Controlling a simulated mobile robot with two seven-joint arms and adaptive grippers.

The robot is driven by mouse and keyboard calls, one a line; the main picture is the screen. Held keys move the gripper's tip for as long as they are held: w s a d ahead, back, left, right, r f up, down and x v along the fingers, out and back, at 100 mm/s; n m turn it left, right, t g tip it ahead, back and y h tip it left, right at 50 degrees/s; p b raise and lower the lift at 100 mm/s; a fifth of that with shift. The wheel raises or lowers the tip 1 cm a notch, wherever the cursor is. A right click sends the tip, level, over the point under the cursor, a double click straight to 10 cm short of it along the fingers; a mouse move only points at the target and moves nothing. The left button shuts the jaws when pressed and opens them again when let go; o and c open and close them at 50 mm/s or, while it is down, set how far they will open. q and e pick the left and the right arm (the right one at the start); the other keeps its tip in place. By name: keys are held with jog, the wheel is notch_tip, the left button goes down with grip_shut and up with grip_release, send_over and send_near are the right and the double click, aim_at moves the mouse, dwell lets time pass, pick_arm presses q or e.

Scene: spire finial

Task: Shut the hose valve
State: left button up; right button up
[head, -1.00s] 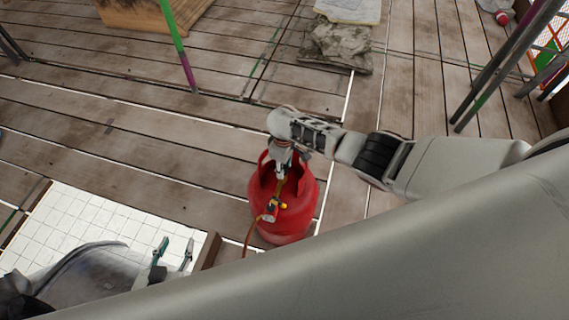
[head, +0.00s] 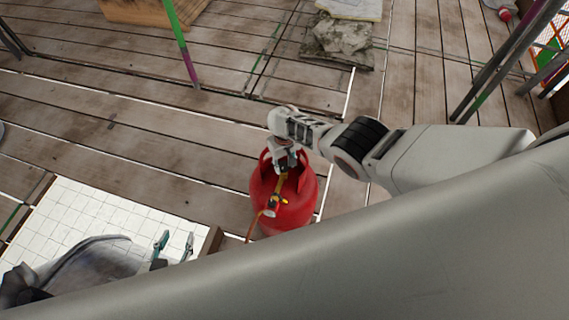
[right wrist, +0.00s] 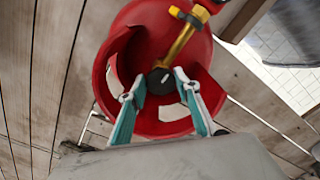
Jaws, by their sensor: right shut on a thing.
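The red gas cylinder (head: 299,211) stands upright on the plank floor in the head view, with an open collar round its top. A brass fitting with a yellow handle (head: 279,199) is on its near side, with an orange hose (head: 252,226) hanging from it. The brass fitting (right wrist: 181,42) also shows in the right wrist view. My right gripper (head: 284,163) reaches into the collar from above. In the right wrist view its fingers are shut on a black knob (right wrist: 161,80) at the top of the cylinder. My left gripper (head: 174,246) is open and empty, lower left.
White tiling (head: 75,215) lies at the lower left, beside a wooden edge (head: 211,240). A green and purple pole (head: 181,45) stands behind. A grey rocky slab (head: 338,40) lies at the back. Metal poles (head: 510,55) stand at the right. The planks left of the cylinder are clear.

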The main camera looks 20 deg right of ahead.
aim_at(284, 167)
jog(key=shift+s+a+f, duration=0.1)
jog(key=shift+s, duration=0.05)
jog(key=o, duration=1.1)
jog(key=shift+w+a+r, duration=0.1)
jog(key=shift+w+r, duration=0.1)
jog(key=shift+r, duration=1.3)
notch_tip(284, 167, up, 9)
jog(key=shift+s, duration=0.1)
